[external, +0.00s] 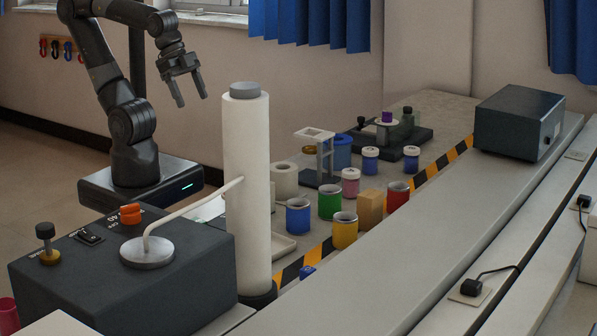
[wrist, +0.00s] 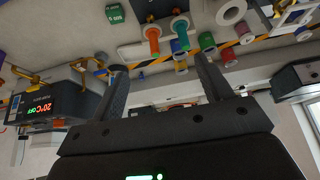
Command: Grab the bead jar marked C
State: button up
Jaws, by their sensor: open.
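Three small jars with white lids stand on the bench in the external view: a pink one (external: 350,182), a blue one (external: 370,160) and another blue one (external: 411,158). Their markings are too small to read, so I cannot tell which is marked C. My gripper (external: 192,100) is open and empty, high up to the left of the jars and well apart from them. In the wrist view my gripper (wrist: 162,76) shows its two fingers spread with nothing held between them.
Open blue (external: 298,217), green (external: 329,203), yellow (external: 344,232) and red (external: 398,196) pots stand near a tan block (external: 370,209). A tall white roll (external: 247,190) and a dark box (external: 125,268) stand in front. A grey stand (external: 319,160) rises beside the jars.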

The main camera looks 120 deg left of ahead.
jog(key=w+a+r+n, duration=0.1)
jog(key=w+a+n, duration=0.1)
jog(key=w+a, duration=0.45)
jog(key=n+g+y, duration=0.2)
jog(key=n+y, duration=0.1)
jog(key=n, duration=0.3)
send_over(370, 159)
jog(key=s, duration=0.2)
jog(key=f, duration=2.2)
jog(key=shift+s+a+f, duration=0.1)
jog(key=shift+a+f, duration=0.15)
jog(key=shift+a, duration=0.1)
jog(key=shift+s+x, duration=0.2)
jog(key=shift+x, duration=1.4)
jog(key=shift+s+x, duration=0.2)
jog(key=shift+x, duration=1.35)
jog(key=shift+f, duration=0.1)
jog(key=shift+c, duration=0.5)
